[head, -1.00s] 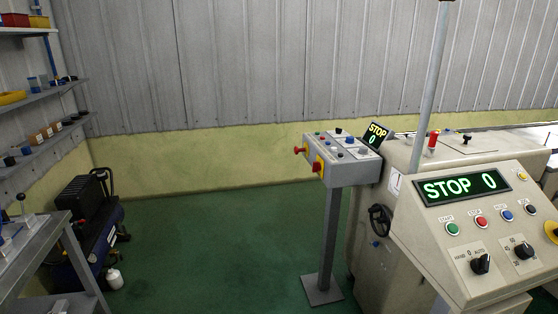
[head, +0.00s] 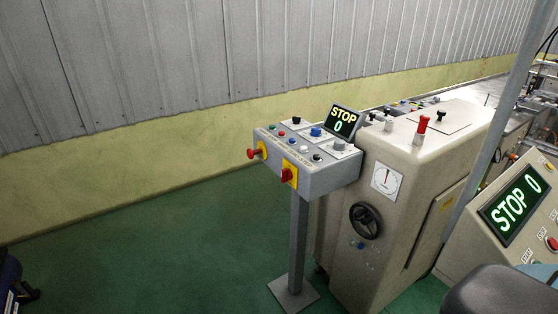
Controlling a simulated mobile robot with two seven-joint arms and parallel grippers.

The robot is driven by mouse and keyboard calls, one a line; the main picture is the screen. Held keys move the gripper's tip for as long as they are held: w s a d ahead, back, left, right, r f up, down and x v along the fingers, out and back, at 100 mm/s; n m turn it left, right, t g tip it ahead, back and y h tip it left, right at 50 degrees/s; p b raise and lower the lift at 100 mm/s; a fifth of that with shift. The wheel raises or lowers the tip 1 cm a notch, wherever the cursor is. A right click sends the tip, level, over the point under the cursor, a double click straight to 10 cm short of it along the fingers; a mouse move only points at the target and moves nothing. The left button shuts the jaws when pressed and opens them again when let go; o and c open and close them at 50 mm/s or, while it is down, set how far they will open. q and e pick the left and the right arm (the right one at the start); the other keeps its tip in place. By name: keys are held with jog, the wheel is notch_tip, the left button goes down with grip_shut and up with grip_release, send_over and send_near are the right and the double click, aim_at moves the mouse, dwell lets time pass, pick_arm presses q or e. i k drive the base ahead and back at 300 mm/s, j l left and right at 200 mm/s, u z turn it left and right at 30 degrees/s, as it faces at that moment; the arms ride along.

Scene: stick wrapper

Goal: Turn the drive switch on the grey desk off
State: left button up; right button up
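The grey desk (head: 330,180) is a small sloped control box on a post, right of the middle. A red rotary switch on a yellow plate (head: 289,174) sits on its front face; its handle looks roughly upright. A red mushroom button on a yellow plate (head: 257,152) sticks out of its left side. The top carries several small buttons and knobs, including a blue knob (head: 316,132). Labels are too small to read, so I cannot tell which is the drive switch. A display (head: 342,121) on the desk reads STOP 0. Neither gripper is in view.
A beige machine (head: 400,170) with a black handwheel (head: 365,221) stands right of the desk. A second display (head: 516,203) reads STOP 0 at the right edge. A dark rounded part, probably mine, fills the bottom right. Green floor (head: 170,250) left of the desk is clear.

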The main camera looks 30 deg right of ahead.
aim_at(287, 174)
jog(key=i+l+z, duration=0.15)
jog(key=i+z, duration=0.8)
jog(key=i, duration=0.15)
jog(key=i+z, duration=0.1)
jog(key=i, duration=0.15)
